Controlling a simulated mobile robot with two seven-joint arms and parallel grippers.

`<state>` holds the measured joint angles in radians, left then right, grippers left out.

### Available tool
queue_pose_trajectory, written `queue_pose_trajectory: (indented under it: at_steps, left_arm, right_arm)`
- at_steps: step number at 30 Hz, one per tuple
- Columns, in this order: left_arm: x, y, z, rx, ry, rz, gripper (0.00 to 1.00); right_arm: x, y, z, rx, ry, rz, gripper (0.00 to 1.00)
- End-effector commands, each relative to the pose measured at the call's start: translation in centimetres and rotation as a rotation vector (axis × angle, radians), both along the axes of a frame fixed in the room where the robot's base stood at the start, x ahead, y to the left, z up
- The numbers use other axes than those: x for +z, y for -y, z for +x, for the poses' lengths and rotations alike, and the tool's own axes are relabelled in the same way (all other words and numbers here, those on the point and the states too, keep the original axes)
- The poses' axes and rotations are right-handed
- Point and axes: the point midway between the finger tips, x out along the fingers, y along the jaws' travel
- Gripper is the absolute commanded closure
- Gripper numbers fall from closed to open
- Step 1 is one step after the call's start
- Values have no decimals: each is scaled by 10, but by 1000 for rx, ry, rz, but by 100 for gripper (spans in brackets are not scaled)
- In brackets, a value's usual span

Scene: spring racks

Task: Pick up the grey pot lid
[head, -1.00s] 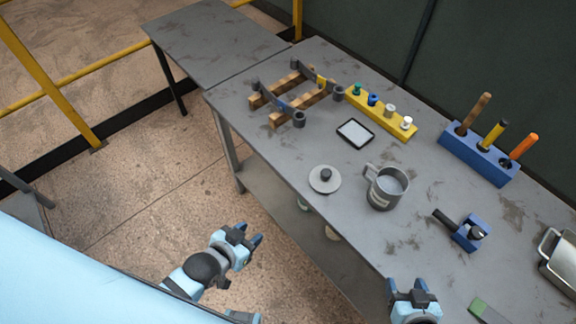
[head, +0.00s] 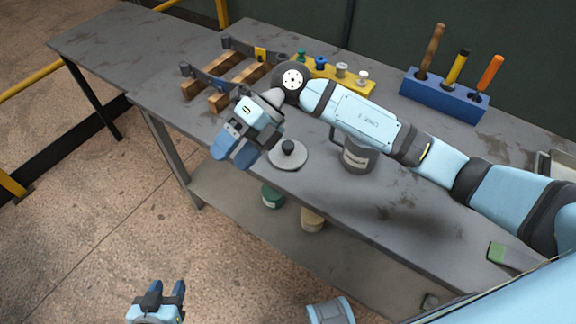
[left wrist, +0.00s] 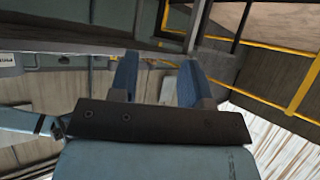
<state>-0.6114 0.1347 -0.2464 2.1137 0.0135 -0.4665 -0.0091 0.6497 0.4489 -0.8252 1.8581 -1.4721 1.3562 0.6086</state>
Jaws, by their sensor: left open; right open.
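The grey pot lid (head: 275,158), a flat disc with a dark knob, lies on the workbench (head: 380,210) near its front edge in the head view. My right gripper (head: 235,152) is open and empty just left of the lid, apparently above the bench edge, with its fingers pointing down and left. It appears apart from the lid. My left gripper (head: 167,288) is open and empty, low at the bottom left, away from the bench. In the left wrist view its two blue fingers (left wrist: 156,80) stand apart with nothing between them. The lid is not seen there.
A grey mug (head: 358,157) stands right of the lid, partly hidden by my right arm. Behind are wooden racks (head: 225,85), a yellow peg block (head: 345,80) and a blue tool holder (head: 440,95). Green (head: 272,197) and tan (head: 312,219) items sit on the lower shelf.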

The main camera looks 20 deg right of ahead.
Motion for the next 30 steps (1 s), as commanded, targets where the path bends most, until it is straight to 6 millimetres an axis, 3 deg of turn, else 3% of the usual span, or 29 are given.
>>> queue_pose_trajectory:
  at_steps: [1, 4, 9, 12, 17, 24, 30]
  left_arm:
    - [-19, 1, 0, 0, -1, -1, 56]
    - [-29, 1, 0, -1, 0, -4, 56]
    - [-39, 3, 1, -2, 5, -9, 56]
    - [-41, 4, 1, -3, 3, -11, 56]
    - [-38, 4, 1, -4, 10, -14, 56]
    - [-42, 5, 1, -5, 10, -20, 56]
    - [-42, 6, 1, -5, 13, -24, 56]
  right_arm:
    - [-18, 16, 16, 18, 77, -149, 35]
    - [-29, 54, 45, 14, 191, -443, 35]
    - [-22, 109, 84, -65, 311, -801, 35]
    - [-15, 127, 95, -104, 342, -910, 35]
    - [-24, 135, 100, -124, 353, -964, 35]
    - [-71, 135, 99, -123, 351, -961, 35]
    - [-93, 135, 100, -123, 354, -958, 35]
